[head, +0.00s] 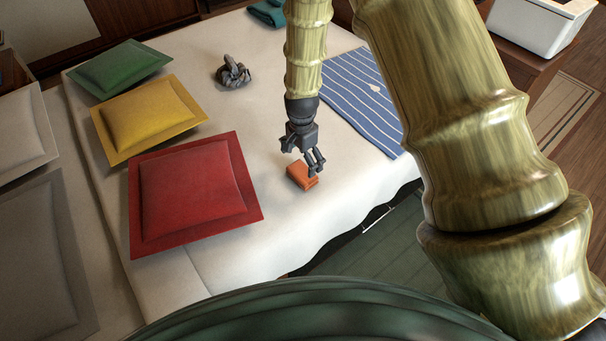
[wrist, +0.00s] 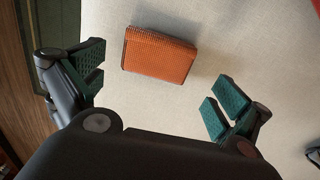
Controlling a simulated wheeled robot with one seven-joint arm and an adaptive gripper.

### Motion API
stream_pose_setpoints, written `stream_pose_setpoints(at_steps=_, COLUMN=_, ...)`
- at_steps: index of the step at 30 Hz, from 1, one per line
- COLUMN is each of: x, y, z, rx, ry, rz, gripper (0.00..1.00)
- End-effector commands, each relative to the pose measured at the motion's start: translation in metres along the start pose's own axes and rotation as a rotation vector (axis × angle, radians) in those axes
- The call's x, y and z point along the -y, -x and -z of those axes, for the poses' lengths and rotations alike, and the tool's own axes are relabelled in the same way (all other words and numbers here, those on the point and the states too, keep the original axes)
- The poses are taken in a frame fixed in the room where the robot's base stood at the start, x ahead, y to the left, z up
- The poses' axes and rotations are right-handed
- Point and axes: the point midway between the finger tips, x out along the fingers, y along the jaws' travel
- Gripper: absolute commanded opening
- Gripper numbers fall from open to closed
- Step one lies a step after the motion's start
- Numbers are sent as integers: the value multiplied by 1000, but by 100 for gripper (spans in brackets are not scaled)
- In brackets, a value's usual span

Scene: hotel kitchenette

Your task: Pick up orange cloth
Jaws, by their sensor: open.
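The orange cloth (head: 300,177) is a small folded block lying on the white bed (head: 240,135), near its front edge. My gripper (head: 302,162) is just above and behind it in the head view, pointing down, and partly overlaps it. In the wrist view the orange cloth (wrist: 159,54) lies flat on the pale cover, ahead of and between the two fingers. My gripper (wrist: 158,95) is open there, with green-padded fingertips wide apart and nothing between them.
Red (head: 190,190), yellow (head: 148,117) and green (head: 120,68) cushions lie at left. A dark grey crumpled object (head: 233,72) sits behind. A blue striped cloth (head: 358,95) lies right, a teal cloth (head: 268,13) at the back. The cover around the orange cloth is clear.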

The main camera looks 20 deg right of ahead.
Motion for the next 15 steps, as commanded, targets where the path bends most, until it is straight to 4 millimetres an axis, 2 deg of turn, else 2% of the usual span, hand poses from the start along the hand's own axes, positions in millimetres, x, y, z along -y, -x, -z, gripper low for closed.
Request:
stream_pose_setpoints(at_steps=8, x=-1, y=-14, z=0, rx=0, ry=2, rz=-1, gripper=100)
stream_pose_setpoints(at_steps=15, x=-4, y=-43, z=-1, rx=1, ry=1, rz=-2, gripper=100)
